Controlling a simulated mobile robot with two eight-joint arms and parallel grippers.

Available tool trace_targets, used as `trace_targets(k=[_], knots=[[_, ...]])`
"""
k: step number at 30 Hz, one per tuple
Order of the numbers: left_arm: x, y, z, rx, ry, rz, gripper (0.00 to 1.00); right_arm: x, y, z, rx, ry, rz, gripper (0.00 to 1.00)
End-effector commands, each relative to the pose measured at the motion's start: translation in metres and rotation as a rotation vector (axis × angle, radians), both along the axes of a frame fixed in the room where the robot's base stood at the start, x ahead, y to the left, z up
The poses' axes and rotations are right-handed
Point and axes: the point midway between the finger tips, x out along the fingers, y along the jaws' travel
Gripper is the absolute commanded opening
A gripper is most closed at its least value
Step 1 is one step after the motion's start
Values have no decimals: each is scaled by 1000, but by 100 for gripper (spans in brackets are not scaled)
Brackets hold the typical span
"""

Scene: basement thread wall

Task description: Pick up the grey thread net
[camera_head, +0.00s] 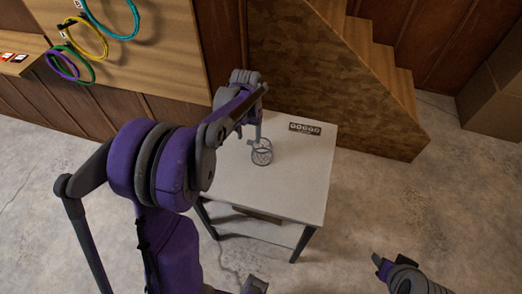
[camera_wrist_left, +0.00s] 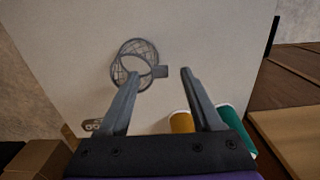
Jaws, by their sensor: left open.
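The grey thread net (camera_head: 262,157), a round dark mesh with a small tab, lies on the white table (camera_head: 295,185). It also shows in the left wrist view (camera_wrist_left: 126,72), partly behind one finger. My left gripper (camera_head: 257,139) is over the table at the net. In the left wrist view my left gripper (camera_wrist_left: 158,73) is open and empty, one fingertip overlapping the net's edge and the tab between the fingers. I cannot tell the height gap. My right gripper (camera_head: 380,263) is low at the right, away from the table, its jaws unclear.
A dark label strip (camera_head: 305,129) lies near the table's back right. An orange cup-like thing (camera_wrist_left: 182,122) and a green one (camera_wrist_left: 232,117) stand beyond my left fingers. Coloured loops (camera_head: 85,40) hang on a wooden panel. Wooden stairs (camera_head: 350,80) rise behind the table.

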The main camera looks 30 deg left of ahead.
Motion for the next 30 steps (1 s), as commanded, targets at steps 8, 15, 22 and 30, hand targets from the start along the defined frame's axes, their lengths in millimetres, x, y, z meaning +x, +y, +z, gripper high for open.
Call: trace_targets(k=[8,15,22,30], knots=[[1,0,-30,0,-1,-1,66,-1,0,-2,0,1,0,50],[9,1,-61,0,-2,-1,66,1,0,2,0,-1,0,50],[8,1,-80,0,-2,-1,66,0,0,1,0,0,0,50],[8,1,-80,0,-2,-1,51,0,0,1,0,0,0,50]])
